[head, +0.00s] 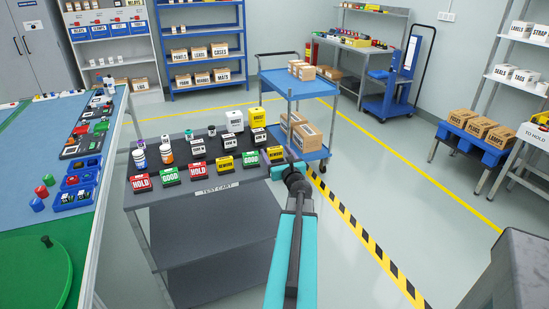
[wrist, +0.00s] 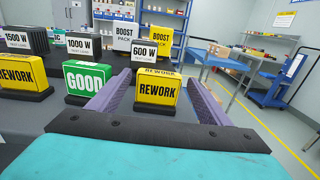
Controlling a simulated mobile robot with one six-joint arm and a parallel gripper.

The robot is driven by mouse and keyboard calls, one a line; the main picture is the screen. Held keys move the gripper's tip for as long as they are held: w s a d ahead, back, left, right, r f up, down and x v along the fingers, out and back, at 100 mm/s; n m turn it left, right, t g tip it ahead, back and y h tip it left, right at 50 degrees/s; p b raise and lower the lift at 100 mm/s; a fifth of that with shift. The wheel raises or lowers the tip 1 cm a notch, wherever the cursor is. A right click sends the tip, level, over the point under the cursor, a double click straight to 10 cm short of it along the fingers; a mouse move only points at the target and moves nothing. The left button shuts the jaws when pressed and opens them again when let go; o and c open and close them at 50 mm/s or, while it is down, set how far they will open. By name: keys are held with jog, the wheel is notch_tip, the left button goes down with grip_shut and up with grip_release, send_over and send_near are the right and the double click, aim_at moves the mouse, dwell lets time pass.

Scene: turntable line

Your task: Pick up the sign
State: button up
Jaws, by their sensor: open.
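Several small signs on dark bases stand in a row along the front of the grey test cart. The yellow REWORK sign (head: 275,154) at the right end of the row also shows in the wrist view (wrist: 157,90), upright on its base. My gripper (wrist: 160,80) is open, with one purple finger on each side of this sign. I cannot tell whether either finger touches it. A green GOOD sign (wrist: 87,82) stands just left of the left finger, and another yellow REWORK sign (wrist: 18,75) stands farther left. The fingertips are hard to make out in the head view.
The test cart (head: 222,205) also holds white and yellow boxes, dark labelled blocks and bottles behind the signs. A 600 W block (wrist: 144,50) stands right behind the REWORK sign. A blue cart (head: 300,88) with cartons stands behind.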

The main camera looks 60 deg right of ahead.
jog(key=shift+p+x, duration=0.55)
jog(key=shift+x, duration=1.95)
jog(key=shift+w+a+r, duration=0.1)
jog(key=shift+w+a, duration=0.05)
jog(key=c, duration=1.2)
jog(key=shift+r, duration=0.1)
